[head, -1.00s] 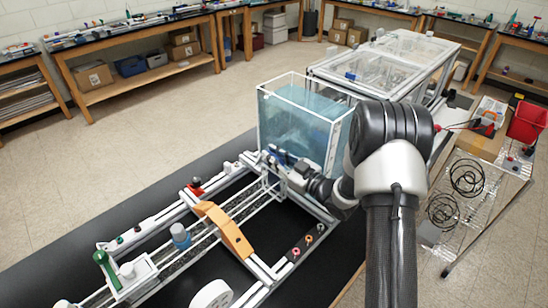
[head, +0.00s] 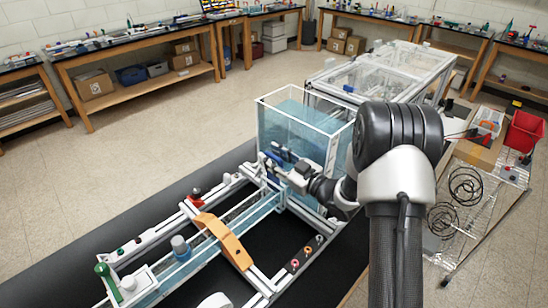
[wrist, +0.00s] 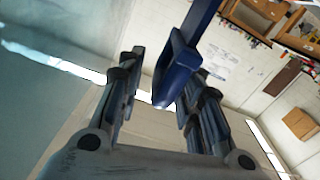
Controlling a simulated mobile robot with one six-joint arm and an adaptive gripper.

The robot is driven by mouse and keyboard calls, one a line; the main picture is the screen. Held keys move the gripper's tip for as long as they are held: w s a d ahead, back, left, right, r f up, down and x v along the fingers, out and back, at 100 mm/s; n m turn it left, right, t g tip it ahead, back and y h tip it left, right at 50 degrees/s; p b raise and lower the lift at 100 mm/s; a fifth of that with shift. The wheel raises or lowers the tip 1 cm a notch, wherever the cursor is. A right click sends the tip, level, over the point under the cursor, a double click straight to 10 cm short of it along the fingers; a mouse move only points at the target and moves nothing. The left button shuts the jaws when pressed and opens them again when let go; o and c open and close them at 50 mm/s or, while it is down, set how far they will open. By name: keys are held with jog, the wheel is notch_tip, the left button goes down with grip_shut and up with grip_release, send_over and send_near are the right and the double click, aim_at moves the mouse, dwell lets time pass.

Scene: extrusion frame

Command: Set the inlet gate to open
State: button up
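The inlet gate's blue handle (wrist: 177,72) rises between the two fingers of my gripper (wrist: 165,95) in the wrist view. The fingers stand apart: a gap shows on the left side of the handle, while the right finger lies close to or against it. In the head view my gripper (head: 282,166) is at the near wall of the clear water tank (head: 318,121), where dark blue gate parts (head: 284,153) show. The lower gate is hidden by the gripper and frame. The channel (head: 203,246) running from the tank looks blue with water.
An orange arched piece (head: 224,240) spans the channel, with a grey-blue cylinder (head: 180,247) beside it. A green-handled part (head: 107,281) is at the near left end. Coloured knobs (head: 306,253) sit on the right rail. A wire rack and red bin (head: 524,131) stand at right.

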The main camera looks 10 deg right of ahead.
jog(key=shift+s, duration=0.1)
jog(key=v, duration=1.1)
jog(key=shift+s+d, duration=0.3)
jog(key=shift+f, duration=0.1)
